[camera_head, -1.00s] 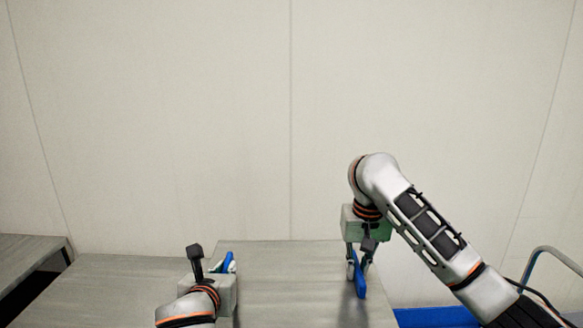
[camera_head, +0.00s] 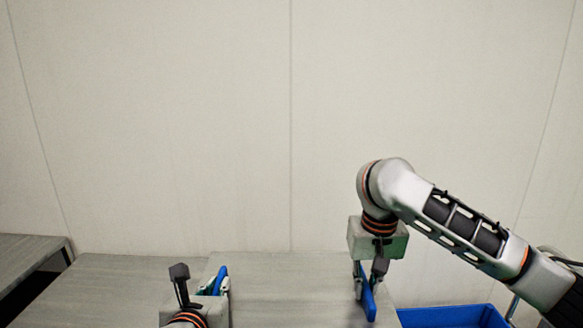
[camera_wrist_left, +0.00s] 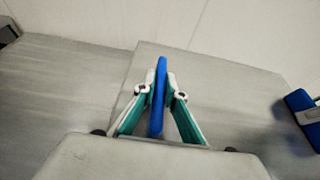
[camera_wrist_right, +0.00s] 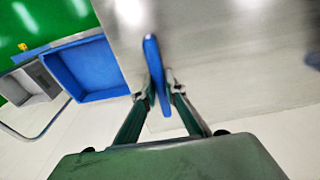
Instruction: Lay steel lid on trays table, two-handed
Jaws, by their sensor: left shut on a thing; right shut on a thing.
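The steel lid (camera_head: 290,290) is a flat grey sheet with a blue handle on each side. My left gripper (camera_head: 216,285) is shut on the left blue handle (camera_wrist_left: 158,97). My right gripper (camera_head: 366,290) is shut on the right blue handle (camera_wrist_right: 156,70). The lid looks roughly level between both grippers. Its near edge is cut off by the bottom of the head view. A grey table top (camera_head: 110,285) shows left of the lid; I cannot tell whether the lid touches it.
A blue crate (camera_head: 450,317) sits low at the right, beside the lid; it also shows in the right wrist view (camera_wrist_right: 88,68). Another grey table (camera_head: 25,255) stands at the far left. A plain pale wall (camera_head: 290,120) closes the back.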

